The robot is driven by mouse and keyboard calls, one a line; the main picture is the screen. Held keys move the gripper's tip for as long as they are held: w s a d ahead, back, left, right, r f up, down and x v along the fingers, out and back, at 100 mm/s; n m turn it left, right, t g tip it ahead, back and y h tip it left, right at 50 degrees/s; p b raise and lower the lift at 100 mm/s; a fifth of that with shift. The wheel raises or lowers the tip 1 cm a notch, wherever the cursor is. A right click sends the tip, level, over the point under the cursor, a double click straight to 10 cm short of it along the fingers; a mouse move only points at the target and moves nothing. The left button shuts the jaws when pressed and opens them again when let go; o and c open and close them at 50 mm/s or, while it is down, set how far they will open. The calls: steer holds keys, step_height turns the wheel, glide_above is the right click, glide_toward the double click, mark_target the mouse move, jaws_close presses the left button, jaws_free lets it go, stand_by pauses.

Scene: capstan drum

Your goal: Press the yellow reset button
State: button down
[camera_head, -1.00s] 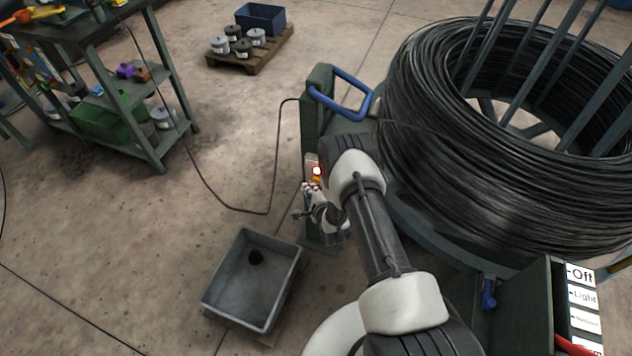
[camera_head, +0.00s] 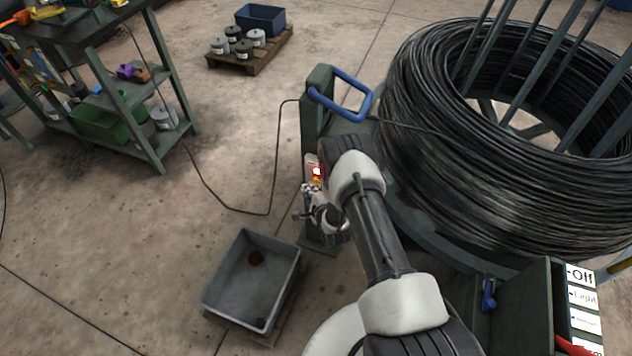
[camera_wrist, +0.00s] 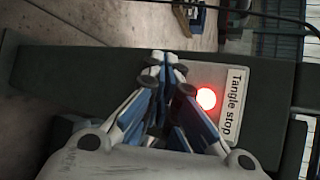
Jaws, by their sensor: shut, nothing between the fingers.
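The yellow reset button (camera_head: 316,181) shows as a small yellow-orange spot on the post's panel in the head view, just below a bright red lamp (camera_head: 317,171). In the wrist view the lit red lamp (camera_wrist: 206,98) sits on a plate (camera_wrist: 233,105) labelled "Tangle stop". No yellow button shows there; my fingers cover part of the plate. My gripper (camera_wrist: 165,60) is shut and empty, its blue and white fingers in front of the panel. In the head view my gripper (camera_head: 308,188) is close beside the yellow spot. I cannot tell whether it touches the button.
The green post (camera_head: 318,115) carries a blue handle (camera_head: 345,95). A large coil of black wire (camera_head: 430,150) stands right of my arm. A grey bin (camera_head: 235,290) sits on the floor below. A shelf bench (camera_head: 155,120) is at left; open floor lies between.

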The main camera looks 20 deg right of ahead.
steer(key=shift+w, duration=0.1)
steer(key=shift+w+d+b, duration=0.25)
steer(key=shift+b, duration=0.1)
steer(key=shift+w+d, duration=0.35)
steer(key=shift+w, duration=0.1)
stand_by(1.0)
steer(key=shift+s, duration=0.1)
steer(key=shift+s+a+p, duration=0.3)
steer(key=shift+s+a, duration=0.25)
steer(key=shift+s, duration=0.1)
steer(key=s+a, duration=0.1)
steer(key=s, duration=0.1)
steer(key=s+a+p, duration=0.1)
steer(key=s+a, duration=0.1)
steer(key=shift+p, duration=0.3)
stand_by(0.8)
